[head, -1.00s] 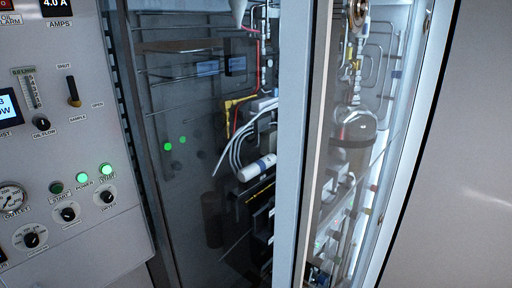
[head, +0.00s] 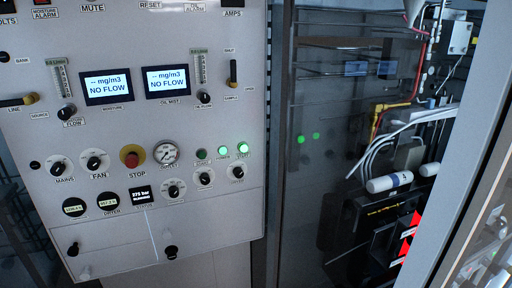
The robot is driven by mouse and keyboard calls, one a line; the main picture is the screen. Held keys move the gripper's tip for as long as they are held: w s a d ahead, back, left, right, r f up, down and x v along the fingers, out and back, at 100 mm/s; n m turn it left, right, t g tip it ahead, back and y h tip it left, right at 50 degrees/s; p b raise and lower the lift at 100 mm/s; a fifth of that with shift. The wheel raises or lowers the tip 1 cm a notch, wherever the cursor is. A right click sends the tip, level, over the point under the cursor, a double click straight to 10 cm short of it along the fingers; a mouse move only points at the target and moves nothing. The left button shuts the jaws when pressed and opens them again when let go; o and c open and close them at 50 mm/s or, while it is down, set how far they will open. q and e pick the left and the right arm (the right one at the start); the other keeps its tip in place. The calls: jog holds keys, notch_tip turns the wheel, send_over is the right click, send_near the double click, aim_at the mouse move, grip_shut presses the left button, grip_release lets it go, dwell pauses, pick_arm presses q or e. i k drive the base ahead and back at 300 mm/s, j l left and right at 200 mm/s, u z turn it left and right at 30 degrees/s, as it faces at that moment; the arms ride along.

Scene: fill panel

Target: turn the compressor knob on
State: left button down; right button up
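The grey control panel (head: 215,215) fills the left and middle of the head view. Its labelled knobs include the MAINS knob (head: 58,168) and the FAN knob (head: 94,161). Below the OUTLET gauge (head: 165,153) is a black knob (head: 175,189). To its right are a second knob (head: 204,178) and a third knob (head: 238,171). The labels of these three are too small to read surely, so I cannot tell which is the compressor knob. Neither gripper is in view.
A red STOP button (head: 131,156) sits between FAN and the gauge. Two small screens (head: 107,86) read NO FLOW. Green lights (head: 242,149) glow at the right. A glass-fronted cabinet (head: 310,200) with pipes and cables stands to the right of the panel.

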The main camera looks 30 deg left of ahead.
aim_at(204, 178)
jog(key=k+u, duration=0.1)
jog(key=u, duration=0.9)
jog(key=i+u, duration=0.1)
jog(key=u, duration=0.2)
jog(key=l, duration=0.05)
